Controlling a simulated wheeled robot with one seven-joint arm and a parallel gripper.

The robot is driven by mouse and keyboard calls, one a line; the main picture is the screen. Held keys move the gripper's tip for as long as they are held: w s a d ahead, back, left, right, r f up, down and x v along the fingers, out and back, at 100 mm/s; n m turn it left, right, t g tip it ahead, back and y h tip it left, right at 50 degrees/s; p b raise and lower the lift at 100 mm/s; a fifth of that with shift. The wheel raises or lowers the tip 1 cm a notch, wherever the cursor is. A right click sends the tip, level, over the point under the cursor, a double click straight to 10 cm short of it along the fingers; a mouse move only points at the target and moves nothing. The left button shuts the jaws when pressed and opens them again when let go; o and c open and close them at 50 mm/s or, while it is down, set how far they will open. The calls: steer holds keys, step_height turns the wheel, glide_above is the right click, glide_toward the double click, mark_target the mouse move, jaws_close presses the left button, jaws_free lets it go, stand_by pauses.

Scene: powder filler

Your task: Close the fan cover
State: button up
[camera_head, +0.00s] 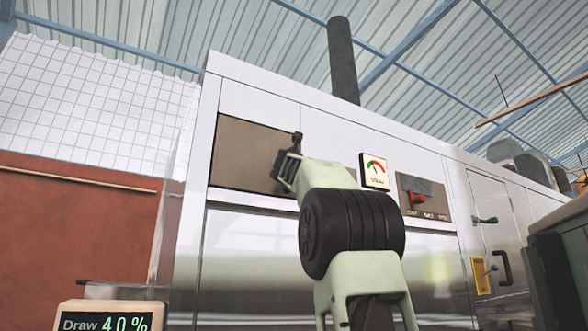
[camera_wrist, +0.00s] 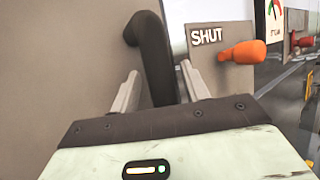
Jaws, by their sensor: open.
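A flat grey-brown panel (camera_head: 240,153), which looks like the fan cover, sits in the upper front of the white machine. It fills the left of the wrist view (camera_wrist: 60,70). A dark curved handle (camera_wrist: 152,45) stands out from it. My gripper (camera_head: 284,168) is up at the panel's right part. In the wrist view my gripper (camera_wrist: 158,88) is open, with one pale finger on each side of the handle's lower part. I cannot tell whether the fingers touch it. My arm hides part of the panel's right side in the head view.
Right of the handle, a plate marked SHUT (camera_wrist: 207,37) carries an orange lever (camera_wrist: 243,51). Further right are a dial gauge (camera_head: 374,171) and a red-handled switch (camera_head: 415,197). A display (camera_head: 108,316) reads "Draw 40%" at lower left. A green cabinet (camera_head: 562,260) stands at right.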

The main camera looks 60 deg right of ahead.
steer(key=b+v, duration=1)
steer(key=v, duration=0.7)
steer(key=shift+a, duration=0.2)
steer(key=shift+f, duration=0.1)
